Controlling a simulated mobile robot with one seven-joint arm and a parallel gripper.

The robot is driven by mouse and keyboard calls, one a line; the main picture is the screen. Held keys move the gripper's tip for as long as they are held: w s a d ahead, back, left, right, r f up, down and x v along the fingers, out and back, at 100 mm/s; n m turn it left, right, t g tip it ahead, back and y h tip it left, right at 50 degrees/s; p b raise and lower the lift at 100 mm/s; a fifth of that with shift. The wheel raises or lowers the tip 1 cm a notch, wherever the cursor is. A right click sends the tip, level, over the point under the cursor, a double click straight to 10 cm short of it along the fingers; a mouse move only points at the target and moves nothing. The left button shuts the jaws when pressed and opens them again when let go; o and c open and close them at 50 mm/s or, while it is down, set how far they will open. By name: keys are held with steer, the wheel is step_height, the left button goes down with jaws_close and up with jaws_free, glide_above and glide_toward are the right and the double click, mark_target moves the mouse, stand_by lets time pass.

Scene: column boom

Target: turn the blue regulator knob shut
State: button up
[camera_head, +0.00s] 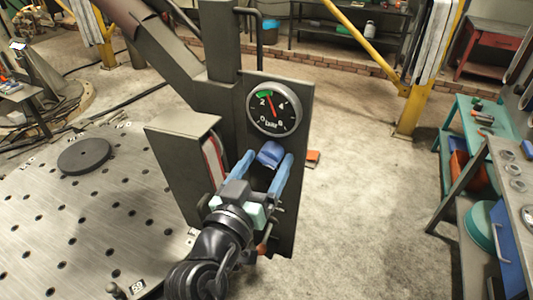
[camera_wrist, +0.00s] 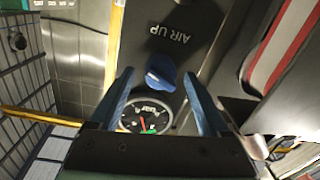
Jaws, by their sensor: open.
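The blue regulator knob (camera_head: 270,153) sits on the dark column panel just below a round gauge (camera_head: 274,108). My gripper (camera_head: 268,160) is in front of the panel with its two blue fingers apart, one on each side of the knob. In the wrist view the knob (camera_wrist: 160,73) lies between the open fingertips of my gripper (camera_wrist: 158,78), with clear gaps on both sides. I cannot tell how deep the fingertips reach.
A grey box with a red and white stripe (camera_head: 213,160) stands left of the gripper. The panel reads "AIR UP" beside the knob in the wrist view. A perforated metal table (camera_head: 60,220) is at left, and a teal bench (camera_head: 462,115) at right.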

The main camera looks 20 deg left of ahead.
steer(key=shift+w, duration=0.35)
steer(key=shift+c, duration=0.2)
jaws_close()
